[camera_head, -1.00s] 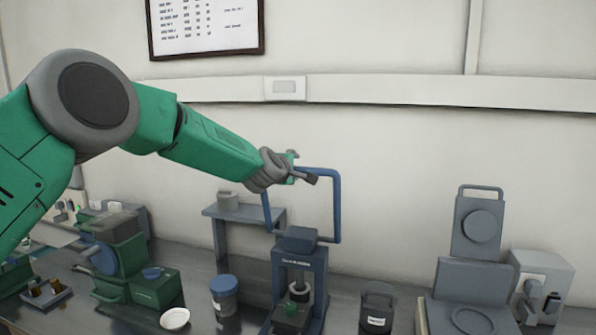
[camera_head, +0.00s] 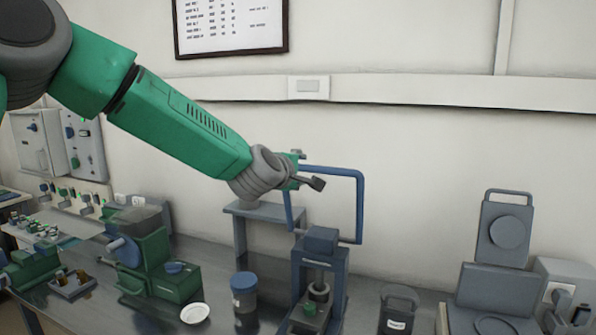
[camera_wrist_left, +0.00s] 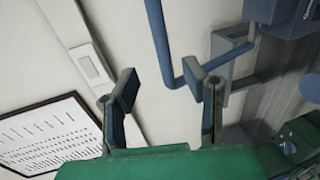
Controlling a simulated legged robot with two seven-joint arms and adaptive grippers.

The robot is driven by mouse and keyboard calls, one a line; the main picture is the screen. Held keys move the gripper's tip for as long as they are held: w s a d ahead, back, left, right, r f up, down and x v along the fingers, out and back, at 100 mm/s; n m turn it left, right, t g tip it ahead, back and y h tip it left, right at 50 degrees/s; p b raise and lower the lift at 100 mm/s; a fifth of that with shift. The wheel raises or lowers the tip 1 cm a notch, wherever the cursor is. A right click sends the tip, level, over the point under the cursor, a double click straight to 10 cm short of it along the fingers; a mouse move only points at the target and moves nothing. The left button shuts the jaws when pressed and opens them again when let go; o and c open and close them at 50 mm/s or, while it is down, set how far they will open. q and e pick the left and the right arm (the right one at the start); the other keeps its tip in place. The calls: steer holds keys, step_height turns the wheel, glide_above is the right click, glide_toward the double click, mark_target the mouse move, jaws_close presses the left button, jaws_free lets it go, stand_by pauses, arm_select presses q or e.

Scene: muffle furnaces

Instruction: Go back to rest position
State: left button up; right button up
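My left arm, green and grey, comes in from the left in the head view. Its gripper (camera_head: 312,170) is in the air, overlapping the upper left corner of a blue tube handle (camera_head: 361,205). In the left wrist view my left gripper (camera_wrist_left: 160,85) has its two fingers wide apart with nothing held. The blue handle (camera_wrist_left: 158,40) crosses the gap between the fingers in that picture, apparently beyond them; the exact distance cannot be told. The handle belongs to a blue press-like device (camera_head: 322,262) on the bench. My right gripper does not show in either view.
The bench (camera_head: 222,262) bears a green machine (camera_head: 155,262), a blue-lidded jar (camera_head: 244,292), a white dish (camera_head: 195,313), a dark canister (camera_head: 398,312) and a grey hinged device (camera_head: 500,285). Behind is the wall with a framed chart (camera_head: 230,25).

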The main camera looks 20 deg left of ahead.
arm_select(q)
steer(key=shift+s+d+r, duration=0.15)
steer(key=shift+s+d, duration=0.3)
steer(key=shift+d, duration=0.2)
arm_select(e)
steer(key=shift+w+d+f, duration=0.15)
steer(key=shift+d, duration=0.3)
